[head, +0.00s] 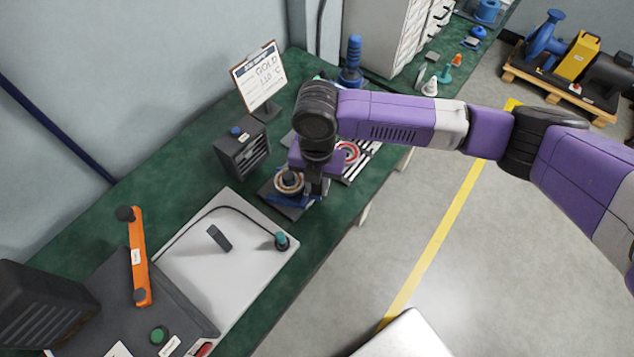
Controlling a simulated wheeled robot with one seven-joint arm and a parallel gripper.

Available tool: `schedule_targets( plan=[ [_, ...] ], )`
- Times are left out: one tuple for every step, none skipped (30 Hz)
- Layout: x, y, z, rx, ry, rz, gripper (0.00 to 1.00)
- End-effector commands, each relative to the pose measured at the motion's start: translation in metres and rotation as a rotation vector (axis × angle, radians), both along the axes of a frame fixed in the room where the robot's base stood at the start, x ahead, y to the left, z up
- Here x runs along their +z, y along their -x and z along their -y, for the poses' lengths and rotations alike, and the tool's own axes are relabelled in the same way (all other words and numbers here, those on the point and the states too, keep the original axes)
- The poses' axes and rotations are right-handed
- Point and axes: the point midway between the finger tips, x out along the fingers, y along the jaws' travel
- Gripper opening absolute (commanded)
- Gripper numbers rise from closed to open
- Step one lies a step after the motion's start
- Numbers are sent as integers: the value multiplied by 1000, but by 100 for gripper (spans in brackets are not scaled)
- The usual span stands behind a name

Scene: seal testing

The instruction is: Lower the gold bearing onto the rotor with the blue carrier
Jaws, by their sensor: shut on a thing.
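A gold-brown ring, which looks like the gold bearing (289,181), shows just left of my gripper's fingers. Below it is a blue part, which looks like the rotor's blue carrier (287,195), on a dark base plate (291,211). My gripper (309,190) points down at the bench's front edge, with its fingers at the right side of the ring. It is shut on what looks like the bearing. The contact is small and partly hidden by my wrist. I cannot tell whether the ring touches the rotor or hangs just above it.
A dark slotted box (241,152) and a sign reading GOLD (258,78) stand behind, to the left. A white mat (200,262) with a cable, and an orange bar (138,258), are at the front left.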

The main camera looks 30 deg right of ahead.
Motion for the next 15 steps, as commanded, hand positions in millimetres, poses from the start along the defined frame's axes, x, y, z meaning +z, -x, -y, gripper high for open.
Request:
schedule_targets(
  plan=[
    [0,0,0,1,-1,1,0],
    [0,0,0,1,-1,1,0],
    [0,0,0,1,-1,1,0],
    [0,0,0,1,-1,1,0],
    [0,0,0,1,-1,1,0],
    [0,0,0,1,-1,1,0],
    [0,1,0,1,-1,1,0],
    [0,1,1,0,-1,0,0],
    [1,3,2,0,-1,0,0],
    [1,4,3,0,-1,-1,0],
    [1,5,5,0,-1,-1,0],
    [1,7,6,0,-1,-1,0],
    [1,8,7,0,-1,-1,0],
    [1,9,8,0,-1,-1,0],
    [1,10,10,-1,-1,-1,0]
  ],
)
